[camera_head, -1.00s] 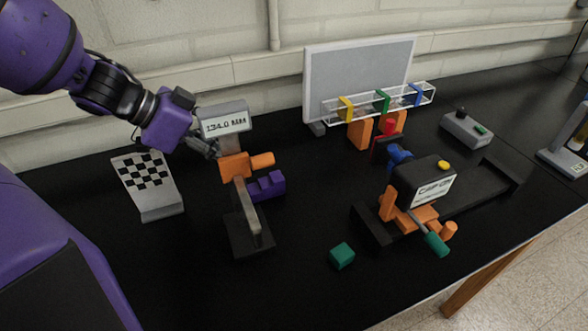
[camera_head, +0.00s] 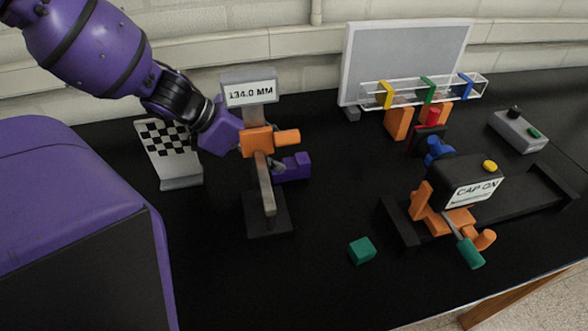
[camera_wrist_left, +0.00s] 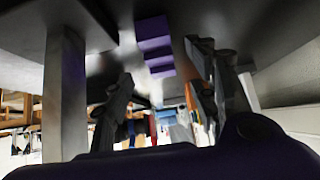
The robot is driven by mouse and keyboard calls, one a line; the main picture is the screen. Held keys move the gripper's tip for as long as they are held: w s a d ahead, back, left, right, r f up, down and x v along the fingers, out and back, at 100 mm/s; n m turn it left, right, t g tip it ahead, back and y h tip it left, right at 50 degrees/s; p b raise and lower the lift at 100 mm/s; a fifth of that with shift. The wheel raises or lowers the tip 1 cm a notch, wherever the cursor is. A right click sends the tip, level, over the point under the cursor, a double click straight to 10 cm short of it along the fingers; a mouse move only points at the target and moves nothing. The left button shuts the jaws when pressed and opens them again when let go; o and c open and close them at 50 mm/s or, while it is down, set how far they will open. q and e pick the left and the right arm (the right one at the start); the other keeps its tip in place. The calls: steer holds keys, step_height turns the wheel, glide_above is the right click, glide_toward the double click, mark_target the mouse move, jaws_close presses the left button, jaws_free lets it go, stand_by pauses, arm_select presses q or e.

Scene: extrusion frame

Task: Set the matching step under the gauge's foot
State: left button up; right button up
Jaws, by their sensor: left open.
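The gauge (camera_head: 264,185) stands on a black base, with an orange slider (camera_head: 258,141) and a display (camera_head: 250,93) reading 134.0 MM. A purple stepped block (camera_head: 292,167) lies just right of the gauge's upright, on the table. My left gripper (camera_wrist_left: 158,75) is open; its fingers spread to either side of the stepped block (camera_wrist_left: 153,42) in the left wrist view, without visibly gripping it. In the head view my left arm reaches in behind the gauge, whose slider and upright hide most of the fingers. My right gripper is not in view.
A checkered plate (camera_head: 170,150) stands left of the gauge. A small green cube (camera_head: 362,250) lies to the front right. A CAP ON fixture (camera_head: 468,190) stands at the right, a clear rack with coloured clips (camera_head: 420,92) and a grey panel (camera_head: 408,62) behind.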

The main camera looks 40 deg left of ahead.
mark_target(287, 163)
arm_select(q)
steer(key=b+x, duration=0.2)
steer(key=x, duration=0.2)
steer(key=shift+f, duration=0.5)
steer(key=shift+w+d, duration=0.1)
steer(key=shift+w, duration=0.1)
steer(key=shift+r, duration=0.1)
steer(key=shift+c, duration=0.4)
jaws_close()
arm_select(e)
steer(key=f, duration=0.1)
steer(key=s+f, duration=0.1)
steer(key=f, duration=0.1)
